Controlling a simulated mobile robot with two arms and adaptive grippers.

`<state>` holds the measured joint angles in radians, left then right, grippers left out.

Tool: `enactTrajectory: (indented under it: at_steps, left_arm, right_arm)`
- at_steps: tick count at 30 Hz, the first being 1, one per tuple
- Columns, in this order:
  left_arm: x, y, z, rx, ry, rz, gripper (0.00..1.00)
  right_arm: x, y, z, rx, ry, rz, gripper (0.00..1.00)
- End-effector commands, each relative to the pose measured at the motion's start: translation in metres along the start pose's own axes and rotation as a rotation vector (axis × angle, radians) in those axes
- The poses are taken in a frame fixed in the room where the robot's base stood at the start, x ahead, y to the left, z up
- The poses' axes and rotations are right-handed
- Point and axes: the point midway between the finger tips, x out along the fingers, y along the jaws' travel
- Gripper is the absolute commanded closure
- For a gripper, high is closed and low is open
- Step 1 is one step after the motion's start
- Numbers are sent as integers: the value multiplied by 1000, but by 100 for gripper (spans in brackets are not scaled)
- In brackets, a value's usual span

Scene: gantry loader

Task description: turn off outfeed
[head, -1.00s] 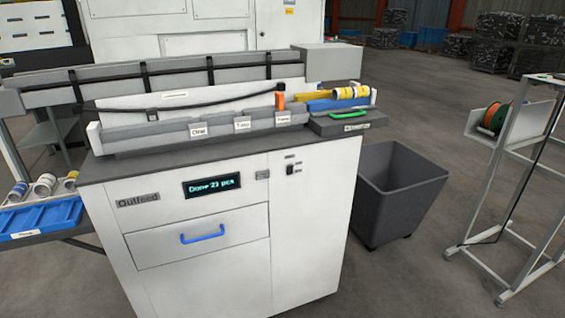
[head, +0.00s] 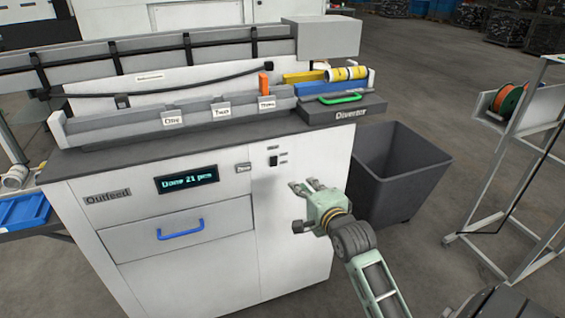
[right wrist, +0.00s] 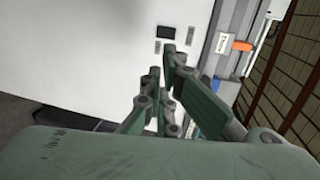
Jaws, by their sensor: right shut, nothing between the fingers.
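The outfeed cabinet (head: 215,251) is white, with a grey "Outfeed" label (head: 108,195) and a dark display (head: 187,179) reading "Done 21 pcs". A small black switch (head: 273,161) sits at the upper right of its front, with tiny labels beside it. The switch's position is too small to tell. In the right wrist view a dark switch plate (right wrist: 166,32) lies beyond the fingers. My right gripper (head: 303,187) is shut and empty, in front of the cabinet, below and right of the switch and apart from it. My left gripper is not in view.
A blue drawer handle (head: 181,229) sticks out of the front. A dark bin (head: 392,178) stands right of the cabinet. The grey diverter plate (head: 343,110) with a green handle (head: 340,98) overhangs the top right. A wire rack (head: 517,160) stands at the right.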

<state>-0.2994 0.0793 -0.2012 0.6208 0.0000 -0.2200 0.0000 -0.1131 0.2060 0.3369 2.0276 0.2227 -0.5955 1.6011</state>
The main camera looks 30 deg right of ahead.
Motion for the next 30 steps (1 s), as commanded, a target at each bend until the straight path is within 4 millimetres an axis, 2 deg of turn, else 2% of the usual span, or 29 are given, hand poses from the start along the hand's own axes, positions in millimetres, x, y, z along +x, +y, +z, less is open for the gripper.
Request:
enactTrajectory:
  at_steps: [8, 11, 24, 30]
  left_arm:
    - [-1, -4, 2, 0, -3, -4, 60]
    - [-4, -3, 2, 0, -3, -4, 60]
    - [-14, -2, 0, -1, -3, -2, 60]
    - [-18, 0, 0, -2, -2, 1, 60]
  right_arm:
    - [9, 0, 0, -2, -1, 0, 100]
    - [23, -1, 0, -3, -1, 1, 100]
    - [109, -4, 0, -5, 0, 0, 100]
    - [131, -10, 0, -5, 0, 1, 100]
